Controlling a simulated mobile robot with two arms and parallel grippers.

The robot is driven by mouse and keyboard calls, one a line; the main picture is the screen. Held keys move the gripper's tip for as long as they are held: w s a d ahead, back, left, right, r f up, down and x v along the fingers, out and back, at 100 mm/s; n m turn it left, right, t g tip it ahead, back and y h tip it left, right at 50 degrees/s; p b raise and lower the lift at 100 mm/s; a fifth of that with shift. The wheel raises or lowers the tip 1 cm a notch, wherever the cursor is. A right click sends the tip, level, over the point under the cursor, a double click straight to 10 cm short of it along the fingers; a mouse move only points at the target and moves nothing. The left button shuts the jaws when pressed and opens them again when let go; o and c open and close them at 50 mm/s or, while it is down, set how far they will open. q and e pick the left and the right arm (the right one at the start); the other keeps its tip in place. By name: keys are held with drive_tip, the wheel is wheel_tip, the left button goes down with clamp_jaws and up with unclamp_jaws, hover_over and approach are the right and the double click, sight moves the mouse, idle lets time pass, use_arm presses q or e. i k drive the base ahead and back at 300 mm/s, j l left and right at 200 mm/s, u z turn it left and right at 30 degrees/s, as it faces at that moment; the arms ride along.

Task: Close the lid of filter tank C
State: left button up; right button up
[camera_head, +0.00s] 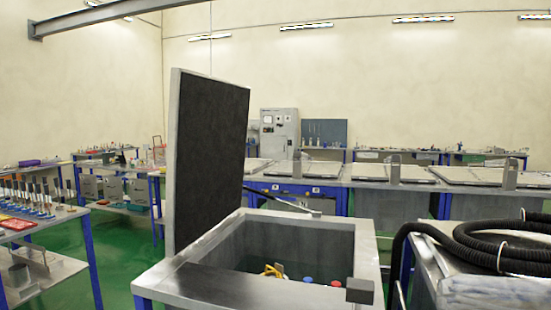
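An open metal tank (188,279) stands in front of me, its opening facing up. I cannot read a letter on it. Its lid (212,155) stands nearly upright at the left side of the tank, its dark lined inner face turned right. A thin dark strut (284,201) runs near the tank's back rim. Inside the tank I see a yellow item (272,270), a blue item (308,280) and a red item (336,284). A dark square block (359,291) sits at the front right corner. Neither of my grippers is in view.
A cart with a black corrugated hose (470,245) stands close on the right. A tool shelf (35,225) is at the left. Tanks with shut lids (391,174) line the back, with a grey cabinet (279,133) behind. Green floor shows between left shelf and tank.

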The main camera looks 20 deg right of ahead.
sight(208, 119)
drive_tip(key=i+j+z, duration=0.2)
drive_tip(key=z, duration=0.2)
drive_tip(key=i+j+z, duration=0.15)
drive_tip(key=j+z, duration=0.2)
drive_tip(key=i+j+z, duration=0.1)
drive_tip(key=j+z, duration=0.3)
drive_tip(key=i+j+z, duration=0.1)
drive_tip(key=j+z, duration=0.3)
drive_tip(key=k+j+z, duration=0.1)
drive_tip(key=j+z, duration=0.25)
drive_tip(key=j, duration=2.6)
